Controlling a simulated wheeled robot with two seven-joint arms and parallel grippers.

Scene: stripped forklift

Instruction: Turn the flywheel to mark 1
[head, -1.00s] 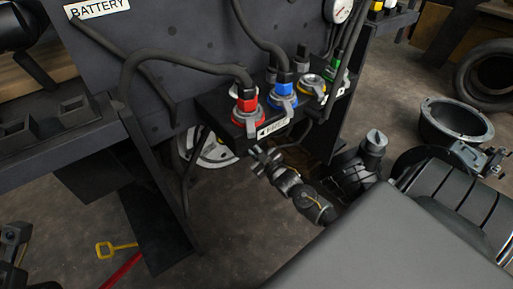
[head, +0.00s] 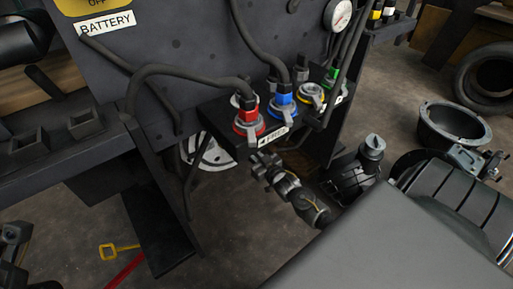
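A pale metal disc (head: 208,150), which may be the flywheel, shows low behind the dark panel and valve bracket. Most of it is hidden, and no mark 1 can be read on it. My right gripper (head: 261,166), as far as I can make out, is just below the bracket with the coloured couplings, right of the disc and apart from it in the picture. Its fingertips are small and dark, so their opening is unclear. I cannot make out my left gripper.
Red (head: 248,122) and blue (head: 284,100) hose couplings stand on the bracket above the gripper. A small sign (head: 272,137) hangs on its front edge. A gauge (head: 338,15) is above. A yellow-handled tool (head: 112,252) lies on the floor. A large grey block (head: 400,240) fills the lower right.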

